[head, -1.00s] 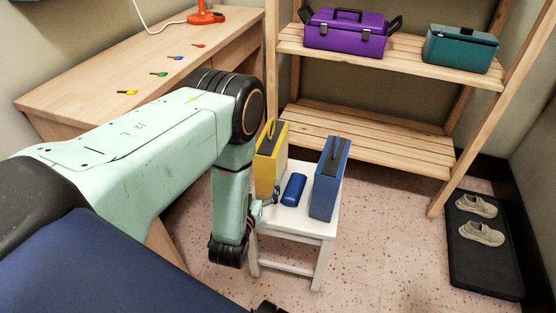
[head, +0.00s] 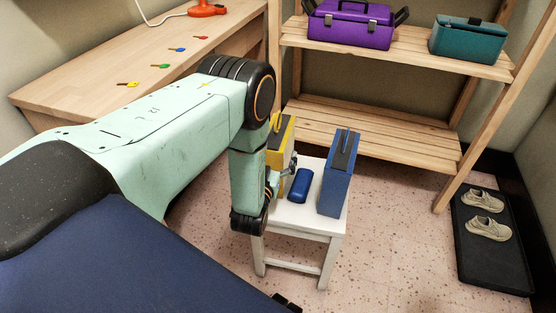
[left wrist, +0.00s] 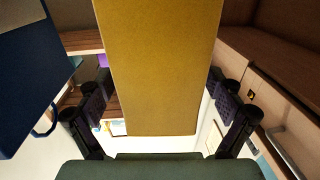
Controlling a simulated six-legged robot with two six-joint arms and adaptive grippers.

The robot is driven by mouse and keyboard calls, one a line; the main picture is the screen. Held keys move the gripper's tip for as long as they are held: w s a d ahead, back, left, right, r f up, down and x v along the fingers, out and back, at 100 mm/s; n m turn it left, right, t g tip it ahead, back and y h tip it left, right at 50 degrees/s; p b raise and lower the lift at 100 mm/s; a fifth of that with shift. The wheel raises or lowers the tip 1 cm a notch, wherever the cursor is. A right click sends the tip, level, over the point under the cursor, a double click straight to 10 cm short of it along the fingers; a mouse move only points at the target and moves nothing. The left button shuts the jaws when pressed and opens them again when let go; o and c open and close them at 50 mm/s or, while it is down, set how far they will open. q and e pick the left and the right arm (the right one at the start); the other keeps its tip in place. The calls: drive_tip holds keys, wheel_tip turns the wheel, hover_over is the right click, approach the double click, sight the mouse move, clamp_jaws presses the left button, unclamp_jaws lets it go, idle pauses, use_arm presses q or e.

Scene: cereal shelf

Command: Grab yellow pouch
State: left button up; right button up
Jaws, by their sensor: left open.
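The yellow pouch (head: 283,141) stands upright at the left side of a small white stool (head: 302,224), partly hidden behind my left arm. My left gripper (head: 285,171) is beside the pouch's near side. In the left wrist view the yellow pouch (left wrist: 158,70) fills the middle, between the spread fingers of my left gripper (left wrist: 160,108). The fingers are open, with gaps showing on both sides of the pouch. I do not make out my right gripper.
A blue cylinder-like case (head: 299,185) lies on the stool close to the gripper. A blue pouch (head: 338,177) stands at its right. A wooden desk (head: 100,82) is at left. A wooden shelf (head: 375,139) is behind. Floor to the right is clear up to a shoe tray (head: 490,265).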

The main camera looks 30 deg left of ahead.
use_arm(q)
drive_tip(key=shift+b+x, duration=0.3)
drive_tip(key=shift+x, duration=1)
drive_tip(key=shift+c, duration=0.4)
drive_tip(key=c, duration=1.6)
